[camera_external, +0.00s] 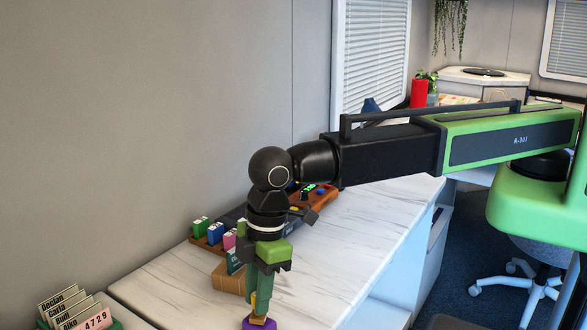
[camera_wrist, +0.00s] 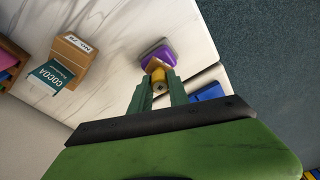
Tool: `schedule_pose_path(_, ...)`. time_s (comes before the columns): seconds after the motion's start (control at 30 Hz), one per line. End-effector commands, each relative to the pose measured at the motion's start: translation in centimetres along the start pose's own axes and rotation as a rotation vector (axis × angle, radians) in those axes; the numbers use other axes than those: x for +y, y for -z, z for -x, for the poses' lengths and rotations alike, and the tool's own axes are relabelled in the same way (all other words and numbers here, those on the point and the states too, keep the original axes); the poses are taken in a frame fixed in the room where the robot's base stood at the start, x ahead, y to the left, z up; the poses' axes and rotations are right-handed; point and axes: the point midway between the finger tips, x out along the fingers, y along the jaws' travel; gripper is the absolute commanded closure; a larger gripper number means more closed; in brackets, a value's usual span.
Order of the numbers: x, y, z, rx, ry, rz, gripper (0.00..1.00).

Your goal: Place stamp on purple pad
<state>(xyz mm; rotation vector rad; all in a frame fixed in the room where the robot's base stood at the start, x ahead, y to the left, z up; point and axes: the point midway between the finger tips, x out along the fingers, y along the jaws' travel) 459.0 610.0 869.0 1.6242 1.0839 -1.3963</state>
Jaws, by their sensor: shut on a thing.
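My gripper (camera_external: 262,300) points down at the near end of the white counter. Its green fingers are shut on the stamp, which has a yellow handle and an orange-brown base (camera_external: 258,319). The stamp (camera_wrist: 158,76) also shows between the fingertips in the wrist view. The purple pad (camera_external: 247,325) is directly below the stamp, near the bottom edge of the external view. In the wrist view the purple pad (camera_wrist: 160,51) shows just beyond the stamp's base, overlapped by it. I cannot tell whether the stamp touches the pad.
A cardboard box (camera_wrist: 72,53) with a green cocoa packet (camera_wrist: 49,75) stands beside the gripper. A blue item (camera_wrist: 207,93) lies right of the fingers. Name cards (camera_external: 68,309) stand at lower left. Colored blocks (camera_external: 216,232) line the wall side. The counter's open side is clear.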

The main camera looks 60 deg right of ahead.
Motion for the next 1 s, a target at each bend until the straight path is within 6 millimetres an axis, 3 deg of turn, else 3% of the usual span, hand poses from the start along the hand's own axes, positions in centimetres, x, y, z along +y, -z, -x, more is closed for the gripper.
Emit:
schedule_pose_path(0.17, 0.0, -0.1, -0.4, 0.0, 0.0, 0.0, 1.0)
schedule_pose_path(0.2, 0.0, -0.1, -0.3, 0.0, 0.0, 0.0, 0.75)
schedule_pose_path(0.33, 0.0, 0.0, -0.2, 0.0, 0.0, 0.0, 0.58)
schedule_pose_path(0.73, 0.0, 0.0, 0.3, 0.0, 0.0, 0.0, 0.57)
schedule_pose_path(0.87, 0.0, 0.1, 1.8, 0.0, 0.0, 0.0, 0.57)
schedule_pose_path(1.0, 0.0, 0.1, 4.5, 0.0, 0.0, 0.0, 0.57)
